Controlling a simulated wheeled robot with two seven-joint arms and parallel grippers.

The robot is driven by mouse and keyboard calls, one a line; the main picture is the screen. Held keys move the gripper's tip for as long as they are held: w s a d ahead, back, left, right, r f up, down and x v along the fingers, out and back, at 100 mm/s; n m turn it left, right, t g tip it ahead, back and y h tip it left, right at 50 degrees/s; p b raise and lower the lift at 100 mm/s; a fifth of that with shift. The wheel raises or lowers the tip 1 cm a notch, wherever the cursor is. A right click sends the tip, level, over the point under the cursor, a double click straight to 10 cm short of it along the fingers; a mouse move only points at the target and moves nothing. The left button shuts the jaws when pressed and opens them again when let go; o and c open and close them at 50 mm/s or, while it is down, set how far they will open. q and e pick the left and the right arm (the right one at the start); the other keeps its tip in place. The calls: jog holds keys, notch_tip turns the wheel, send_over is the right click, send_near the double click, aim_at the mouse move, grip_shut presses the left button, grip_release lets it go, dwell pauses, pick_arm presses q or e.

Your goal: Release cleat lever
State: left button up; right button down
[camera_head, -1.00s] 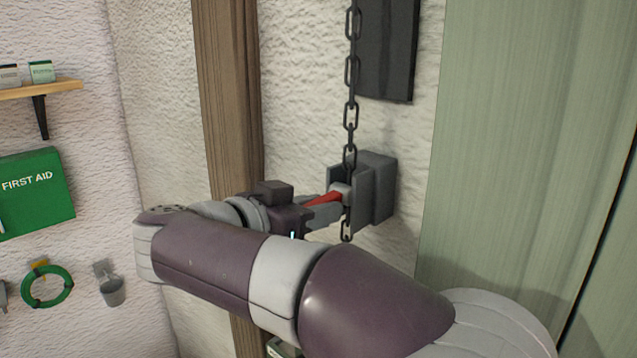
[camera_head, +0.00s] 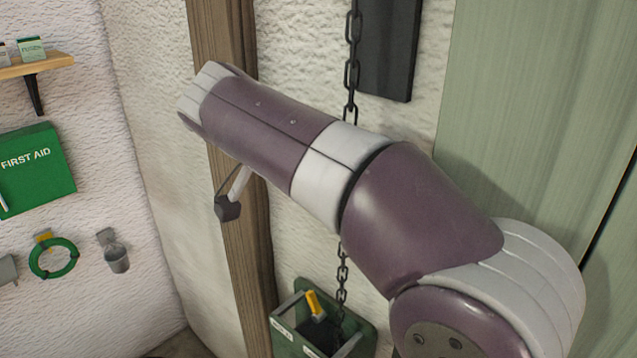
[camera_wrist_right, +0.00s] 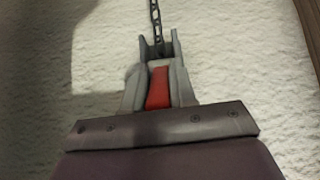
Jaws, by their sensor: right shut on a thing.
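The red lever (camera_wrist_right: 158,88) shows in the right wrist view between the grey fingers of my right gripper (camera_wrist_right: 158,80), which is shut on it. The grey cleat (camera_wrist_right: 172,45) stands just beyond the fingertips. The dark chain (camera_wrist_right: 156,15) runs up from the cleat. In the head view my right arm covers the cleat, the lever and the gripper. The chain (camera_head: 351,65) shows there above and below the arm. The lever's exact angle is hard to tell. My left gripper is not in view.
A green bin (camera_head: 290,340) with a yellow-handled tool (camera_head: 315,304) is at the chain's lower end. A wooden post (camera_head: 222,40) stands left of the chain, a green panel (camera_head: 530,90) right. A dark plate (camera_head: 388,50) is on the wall. A first-aid box (camera_head: 35,170) hangs left.

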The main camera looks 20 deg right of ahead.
jog(key=shift+r, duration=0.1)
dwell(0.3)
jog(key=c, duration=1)
grip_release()
jog(key=shift+d, duration=0.1)
